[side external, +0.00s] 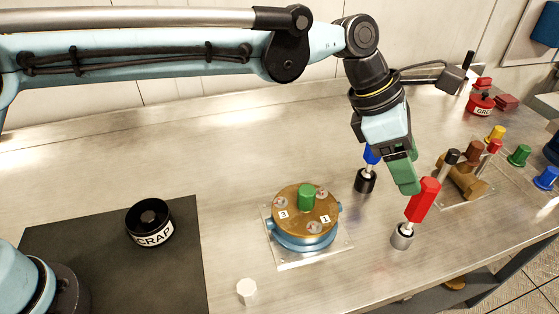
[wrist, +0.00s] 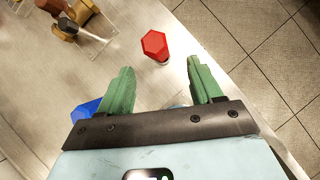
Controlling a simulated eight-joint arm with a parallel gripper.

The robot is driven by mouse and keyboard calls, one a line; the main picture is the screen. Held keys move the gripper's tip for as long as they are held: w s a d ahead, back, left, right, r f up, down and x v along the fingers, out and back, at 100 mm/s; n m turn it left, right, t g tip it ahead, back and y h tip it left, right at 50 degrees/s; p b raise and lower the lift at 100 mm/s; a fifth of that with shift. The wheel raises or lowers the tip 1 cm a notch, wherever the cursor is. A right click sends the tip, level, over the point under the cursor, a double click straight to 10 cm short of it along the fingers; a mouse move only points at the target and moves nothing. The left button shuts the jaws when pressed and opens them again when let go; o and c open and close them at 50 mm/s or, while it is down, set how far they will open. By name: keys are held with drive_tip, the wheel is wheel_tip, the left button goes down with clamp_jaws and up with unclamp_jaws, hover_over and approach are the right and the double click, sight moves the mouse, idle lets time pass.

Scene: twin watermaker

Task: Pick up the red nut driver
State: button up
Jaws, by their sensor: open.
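The red nut driver (side external: 423,200) stands upright, slightly tilted, in a small metal holder (side external: 402,236) near the bench's front edge in the side view. In the wrist view its red hexagonal handle end (wrist: 154,44) shows ahead of the fingertips, between their lines. My gripper (side external: 408,183) is open, with green fingers, beside the handle on its left in the side view. In the wrist view my gripper (wrist: 160,80) has nothing between its fingers. Whether a finger touches the handle is not clear.
A blue-handled tool (side external: 371,155) in a black holder (side external: 365,181) stands close behind my gripper. A round brass-topped housing (side external: 305,205) and a scrap cup (side external: 150,220) are left. Bench between is clear.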

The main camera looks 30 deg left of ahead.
sight(422, 200)
drive_tip(key=x, duration=0.9)
drive_tip(key=shift+w+r, duration=0.1)
drive_tip(key=shift+w, duration=0.1)
drive_tip(key=c, duration=1)
